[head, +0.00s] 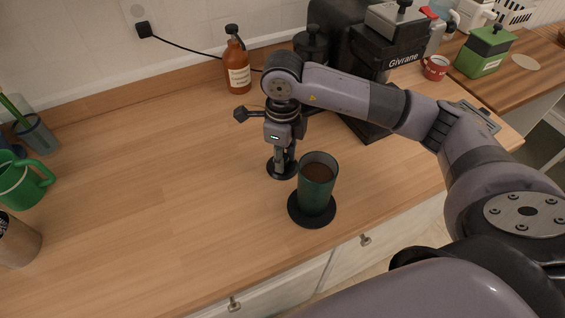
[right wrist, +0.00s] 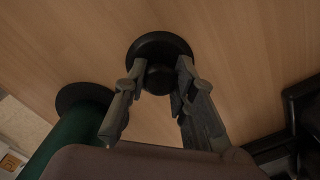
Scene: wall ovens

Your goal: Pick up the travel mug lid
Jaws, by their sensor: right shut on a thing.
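The travel mug lid (head: 273,171) is a round black disc with a knob, on or just above the wooden counter. My right gripper (head: 284,157) points down over it. In the right wrist view, the right gripper (right wrist: 158,80) has its fingers on both sides of the knob of the lid (right wrist: 160,44), shut on it. The green travel mug (head: 316,190) stands upright just right of the lid, open and holding brown liquid, on a black round base. It also shows in the right wrist view (right wrist: 72,140). My left gripper is not in view.
An amber pump bottle (head: 237,66) stands behind. A black coffee machine (head: 385,55) is at the back right, with a red mug (head: 435,68) and green canister (head: 484,52) beyond. A green mug (head: 22,185) stands at left. The counter's left middle is clear.

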